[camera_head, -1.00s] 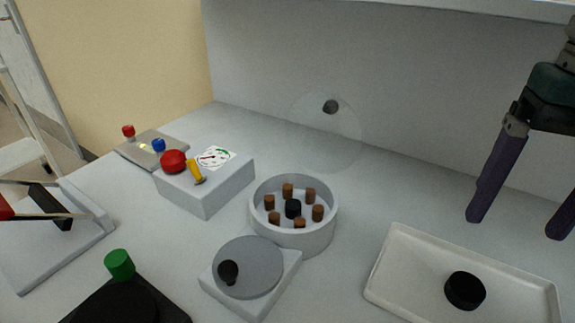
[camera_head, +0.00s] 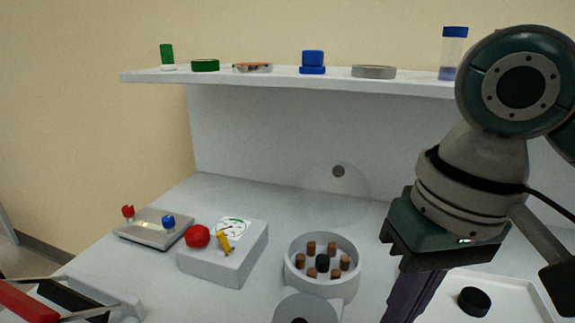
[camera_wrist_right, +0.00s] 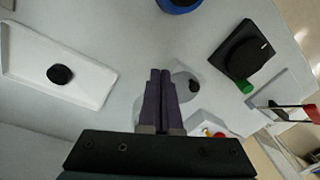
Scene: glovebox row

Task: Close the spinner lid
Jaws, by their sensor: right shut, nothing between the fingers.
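The spinner (camera_head: 296,280) is a round white bowl with several brown tubes around a black hub. The spinner cannot be made out in the wrist view, where my gripper blocks part of the scene. My left gripper is not in view.
A grey disc device (camera_head: 306,306) stands in front of the bowl. A white box (camera_head: 236,262) with a gauge and red knob is left of it. A white tray (camera_head: 515,289) with a black puck lies right. A shelf (camera_head: 290,77) with several items runs above.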

